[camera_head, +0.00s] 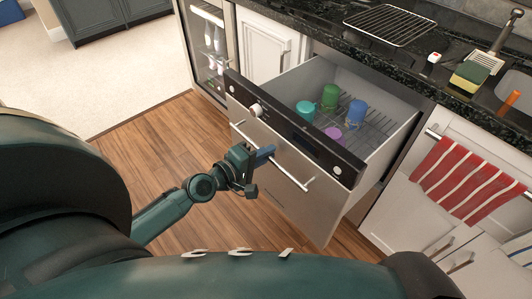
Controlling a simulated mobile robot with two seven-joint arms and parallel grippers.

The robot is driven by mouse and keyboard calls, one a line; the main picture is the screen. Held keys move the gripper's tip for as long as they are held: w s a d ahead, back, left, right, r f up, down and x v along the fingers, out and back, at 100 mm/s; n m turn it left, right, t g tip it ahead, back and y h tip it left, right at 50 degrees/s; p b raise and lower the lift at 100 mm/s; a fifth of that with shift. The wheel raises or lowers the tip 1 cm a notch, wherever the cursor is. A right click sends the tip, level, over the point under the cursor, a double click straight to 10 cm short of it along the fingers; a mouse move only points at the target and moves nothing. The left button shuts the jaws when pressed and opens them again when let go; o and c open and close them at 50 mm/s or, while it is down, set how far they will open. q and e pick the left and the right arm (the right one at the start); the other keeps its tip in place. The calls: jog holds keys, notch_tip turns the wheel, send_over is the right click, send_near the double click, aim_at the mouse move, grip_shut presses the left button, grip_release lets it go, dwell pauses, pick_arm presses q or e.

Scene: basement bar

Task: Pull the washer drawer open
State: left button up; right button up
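The washer drawer (290,178) is a steel-fronted unit with a dark control strip along its top edge. It stands pulled well out from under the counter, with its inside and wire rack showing. Its silver bar handle (292,177) runs across the front. My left gripper (265,154) is at the middle of the handle, its bluish fingertips overlapping the bar. Whether the fingers are closed around the bar is too small to tell. My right gripper is not in view.
Green (329,97), teal (305,111), blue (355,114) and purple (334,133) cups stand in the drawer. White cabinets flank it; a red striped towel (468,180) hangs at right. The granite counter holds a rack (390,24) and sponge (469,75). Wooden floor (160,150) is clear at left.

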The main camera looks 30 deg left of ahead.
pick_arm(q)
jog(key=o, duration=0.3)
jog(key=b+v, duration=0.1)
jog(key=v, duration=0.6)
jog(key=shift+s, duration=0.2)
dwell(0.4)
